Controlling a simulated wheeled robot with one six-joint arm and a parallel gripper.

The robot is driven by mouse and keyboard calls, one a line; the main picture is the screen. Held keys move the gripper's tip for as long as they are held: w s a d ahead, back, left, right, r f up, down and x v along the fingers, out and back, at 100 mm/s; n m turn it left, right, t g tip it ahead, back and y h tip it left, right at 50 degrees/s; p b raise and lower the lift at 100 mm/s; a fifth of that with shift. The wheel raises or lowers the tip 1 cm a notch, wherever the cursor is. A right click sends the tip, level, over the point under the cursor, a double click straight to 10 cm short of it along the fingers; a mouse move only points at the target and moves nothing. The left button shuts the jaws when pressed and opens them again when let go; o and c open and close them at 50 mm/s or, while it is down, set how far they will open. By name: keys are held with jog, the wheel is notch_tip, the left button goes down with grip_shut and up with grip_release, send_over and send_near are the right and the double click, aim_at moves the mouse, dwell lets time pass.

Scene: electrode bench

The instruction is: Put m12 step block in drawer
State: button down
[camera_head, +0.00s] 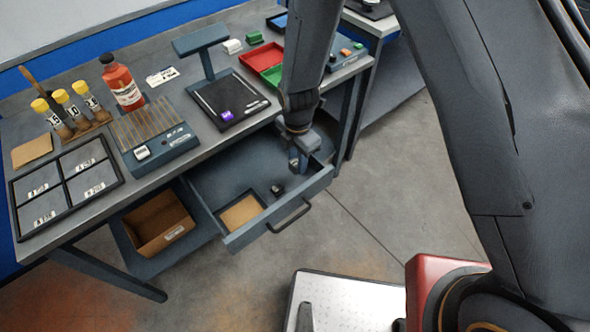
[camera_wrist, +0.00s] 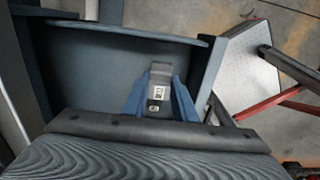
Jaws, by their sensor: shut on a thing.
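The drawer (camera_head: 232,177) under the bench is pulled open. My gripper (camera_head: 298,163) points down over the right part of the drawer. In the wrist view my gripper (camera_wrist: 160,100) has its blue fingers shut on a grey step block (camera_wrist: 160,72) with a white label and a dark marking. The drawer's wall (camera_wrist: 125,30) shows beyond and around it. I cannot tell whether the block touches the drawer floor. In the head view the fingers mostly hide the block.
In the drawer are a small dark object (camera_head: 278,189) and a tan patch (camera_head: 241,212). A cardboard box (camera_head: 157,223) sits on the lower shelf. The bench above holds a red bottle (camera_head: 122,85), a black scale (camera_head: 229,98) and a divided tray (camera_head: 66,187).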

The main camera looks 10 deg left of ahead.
aim_at(297, 178)
jog(key=shift+f+p, duration=0.6)
jog(key=shift+f, duration=1.95)
jog(key=shift+f, duration=0.1)
jog(key=c, duration=1.4)
grip_release()
jog(key=shift+c, duration=0.2)
notch_tip(297, 178, up, 11)
jog(key=b, duration=0.3)
jog(key=shift+r, duration=0.65)
